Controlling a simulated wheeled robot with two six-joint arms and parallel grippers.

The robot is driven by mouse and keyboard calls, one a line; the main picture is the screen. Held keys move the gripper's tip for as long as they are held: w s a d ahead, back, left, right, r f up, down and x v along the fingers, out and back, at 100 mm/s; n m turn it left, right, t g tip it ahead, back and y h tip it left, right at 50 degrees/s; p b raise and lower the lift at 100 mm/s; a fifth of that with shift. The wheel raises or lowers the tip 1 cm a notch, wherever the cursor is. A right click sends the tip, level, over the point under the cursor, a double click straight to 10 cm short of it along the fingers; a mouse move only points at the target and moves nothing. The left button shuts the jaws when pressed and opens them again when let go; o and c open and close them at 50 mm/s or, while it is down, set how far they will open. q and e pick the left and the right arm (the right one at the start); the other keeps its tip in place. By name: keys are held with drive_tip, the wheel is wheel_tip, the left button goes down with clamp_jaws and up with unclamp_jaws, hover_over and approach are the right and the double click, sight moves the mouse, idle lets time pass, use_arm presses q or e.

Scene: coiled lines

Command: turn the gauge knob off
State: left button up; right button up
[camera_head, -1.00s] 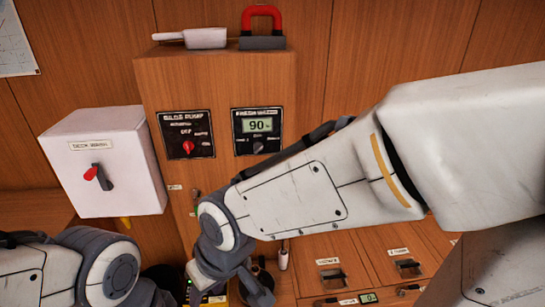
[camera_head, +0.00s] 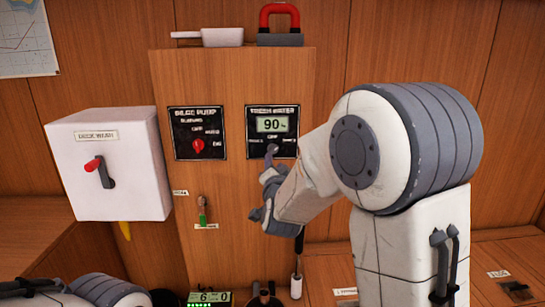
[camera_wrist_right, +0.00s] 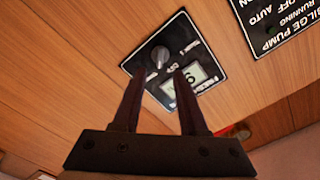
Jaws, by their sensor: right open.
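The fresh water gauge panel (camera_head: 252,125) is a black plate on the wooden cabinet, with a display reading 90. Its small grey knob (camera_head: 271,150) sits below the display and is partly covered by my right gripper (camera_head: 271,165). In the right wrist view the grey knob (camera_wrist_right: 159,56) shows on the panel, ahead of the gap between the fingertips. My right gripper's two dark fingers (camera_wrist_right: 157,78) are open and empty in that view. I cannot tell whether they touch the knob. My left arm shows only at the bottom left, with its gripper out of view.
The bilge pump panel (camera_head: 196,133) with a red knob is left of the gauge. A white deck wash box (camera_head: 125,180) with a red-tipped switch is further left. A key with a green tag (camera_head: 203,212) hangs below. A red-handled object (camera_head: 279,22) stands on top.

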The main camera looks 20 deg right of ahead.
sight(273, 152)
drive_tip(key=x, duration=0.7)
drive_tip(key=shift+w+p, duration=0.1)
drive_tip(key=shift+p, duration=0.2)
clamp_jaws()
